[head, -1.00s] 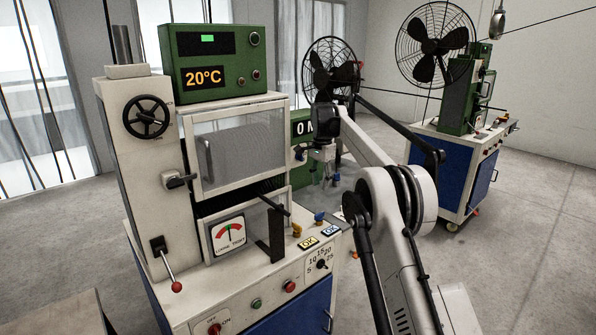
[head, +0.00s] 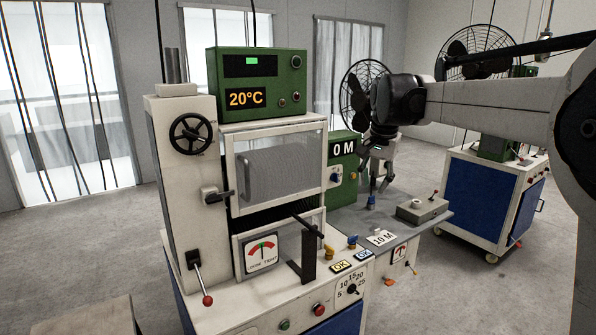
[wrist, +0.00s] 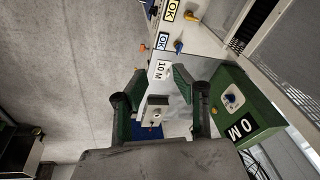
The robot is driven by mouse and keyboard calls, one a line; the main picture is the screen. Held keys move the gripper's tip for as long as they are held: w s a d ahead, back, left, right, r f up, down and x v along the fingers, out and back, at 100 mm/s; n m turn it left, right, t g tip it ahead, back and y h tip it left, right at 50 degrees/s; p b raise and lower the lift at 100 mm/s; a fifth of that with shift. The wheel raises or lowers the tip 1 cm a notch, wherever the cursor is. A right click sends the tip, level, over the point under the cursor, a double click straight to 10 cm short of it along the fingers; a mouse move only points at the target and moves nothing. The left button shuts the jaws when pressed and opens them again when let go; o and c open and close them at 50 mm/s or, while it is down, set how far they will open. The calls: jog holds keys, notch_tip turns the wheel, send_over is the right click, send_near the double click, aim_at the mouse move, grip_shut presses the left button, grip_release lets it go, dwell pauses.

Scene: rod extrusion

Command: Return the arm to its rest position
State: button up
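My gripper (head: 378,185) hangs from my arm in the head view, to the right of the machine with the 20°C display (head: 258,85). It points down above the grey side table beside the green 0 M box (head: 343,160). In the wrist view the two fingers of my gripper (wrist: 160,88) stand wide apart with nothing held between them. The grey table with the 10 M label (wrist: 163,70) shows below and between the fingers. My arm reaches in from the right edge of the head view.
A small grey box with a lever (head: 422,210) stands on the side table. A blue cabinet machine (head: 485,195) with a fan (head: 478,58) is at the back right. Another fan (head: 358,88) stands behind the green box. Grey floor lies open between the machines.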

jog(key=s+f+n+t, duration=0.15)
jog(key=s+n, duration=0.25)
jog(key=s, duration=1.8)
jog(key=s+f+n+t, duration=0.2)
jog(key=s+f, duration=0.9)
jog(key=s, duration=0.5)
jog(key=shift+n+t, duration=0.3)
jog(key=shift+t, duration=0.05)
jog(key=shift+s, duration=0.1)
